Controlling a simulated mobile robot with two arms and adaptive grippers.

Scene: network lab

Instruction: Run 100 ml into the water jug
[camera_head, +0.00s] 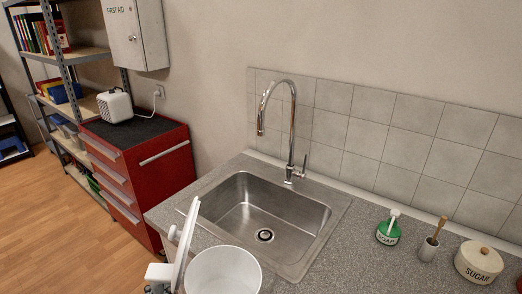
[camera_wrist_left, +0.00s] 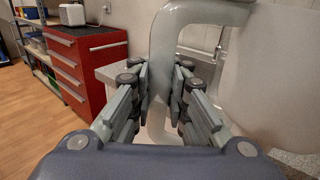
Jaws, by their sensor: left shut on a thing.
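The white water jug (camera_head: 222,272) is at the bottom of the head view, in front of the sink. Its round opening faces up, and its inside looks white with no water visible. A thin white upright piece (camera_head: 184,240) stands at its left side, seen nearly edge-on. My left gripper (camera_head: 158,280) is partly cut off there. In the left wrist view its fingers are shut on the jug's pale handle (camera_wrist_left: 160,100), with the jug's body (camera_wrist_left: 275,75) to the right. The chrome tap (camera_head: 290,120) arches over the steel sink (camera_head: 240,212); no water runs from it. My right gripper is not in view.
A green soap pot (camera_head: 388,232), a brush in a holder (camera_head: 431,245) and a sugar jar (camera_head: 479,262) stand right of the sink. A red drawer cabinet (camera_head: 150,175) stands left of the counter. The sink basin is empty.

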